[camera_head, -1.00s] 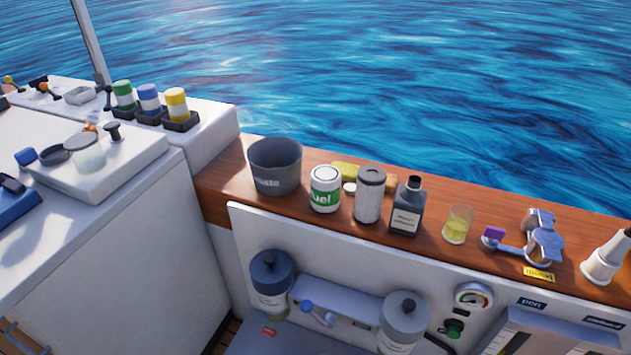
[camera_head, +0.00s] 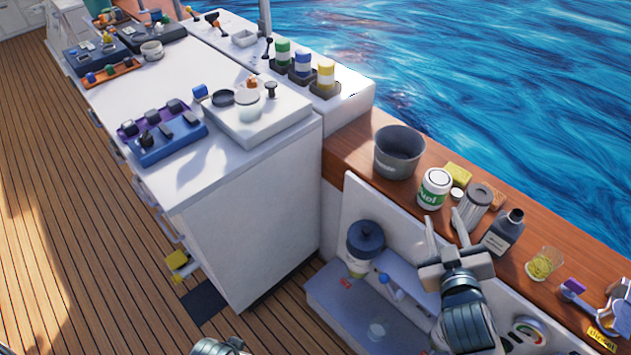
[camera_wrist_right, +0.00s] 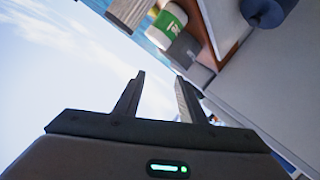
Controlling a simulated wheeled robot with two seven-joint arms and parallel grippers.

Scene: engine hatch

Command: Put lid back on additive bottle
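The dark grey bottle (camera_head: 503,232) with a pale label stands upright on the wooden ledge, and its narrow neck points up. It looks like the additive bottle. A small white disc (camera_head: 457,193), possibly a lid, lies flat on the ledge behind the ribbed grey cylinder and the fuel can. My right gripper (camera_head: 445,224) is open and empty, in front of the fuel can and left of the bottle. Its two spread fingers also show in the right wrist view (camera_wrist_right: 160,80), with nothing between them.
On the ledge stand a grey waste bucket (camera_head: 398,153), a green-white fuel can (camera_head: 434,189), a ribbed cylinder (camera_head: 473,208), a yellow sponge (camera_head: 458,172) and a glass with yellow liquid (camera_head: 543,264). A dark-capped container (camera_head: 365,243) sits below. A white counter (camera_head: 255,215) stands left.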

